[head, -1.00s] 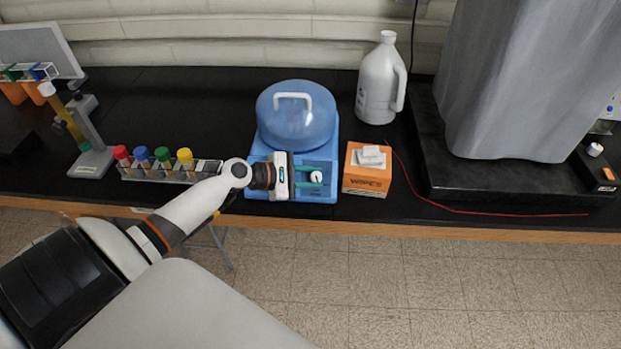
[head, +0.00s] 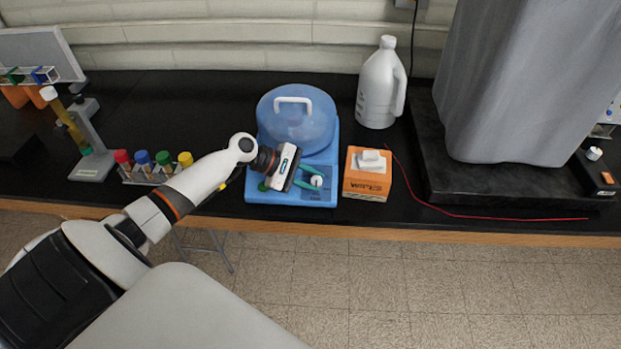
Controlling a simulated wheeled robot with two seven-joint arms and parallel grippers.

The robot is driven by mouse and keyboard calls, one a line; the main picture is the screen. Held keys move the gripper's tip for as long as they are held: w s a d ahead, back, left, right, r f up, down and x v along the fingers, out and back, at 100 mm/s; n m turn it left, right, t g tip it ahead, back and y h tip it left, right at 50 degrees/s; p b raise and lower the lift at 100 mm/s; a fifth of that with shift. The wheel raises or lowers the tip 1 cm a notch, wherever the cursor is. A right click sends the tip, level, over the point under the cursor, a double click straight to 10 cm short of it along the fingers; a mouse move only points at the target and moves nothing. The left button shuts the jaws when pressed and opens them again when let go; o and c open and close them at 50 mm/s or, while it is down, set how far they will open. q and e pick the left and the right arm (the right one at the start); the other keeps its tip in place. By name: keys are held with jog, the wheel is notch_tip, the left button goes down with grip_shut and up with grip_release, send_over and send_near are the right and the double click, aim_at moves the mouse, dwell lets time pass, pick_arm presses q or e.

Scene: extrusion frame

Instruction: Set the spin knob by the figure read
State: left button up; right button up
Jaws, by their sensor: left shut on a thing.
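A blue centrifuge (head: 328,155) with a rounded lid (head: 296,120) and a white handle stands on the black bench. Its white spin knob (head: 316,181) is on the front right of its sloped face. My left gripper (head: 311,179) reaches over the face from the left, its green fingers shut on the knob. The gripper is turned at a slant. Part of the panel is hidden under the gripper, and a small green button (head: 262,187) shows beside it. Any figure or scale is too small to read. My right gripper is not in view.
An orange wipes box (head: 366,186) stands close to the right of the centrifuge, with a white jug (head: 381,85) behind it. A red cord (head: 470,216) runs along the bench's front right. A rack of capped tubes (head: 140,178) is at the left, partly behind my arm.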

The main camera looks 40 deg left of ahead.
pick_arm(q)
jog(key=o, duration=1)
jog(key=b+v, duration=0.2)
jog(key=v, duration=0.8)
jog(key=shift+s+a+r, duration=0.1)
jog(key=shift+s+a, duration=0.1)
jog(key=shift+s+a+r, duration=0.25)
jog(key=shift+a+r, duration=0.1)
jog(key=shift+r, duration=0.1)
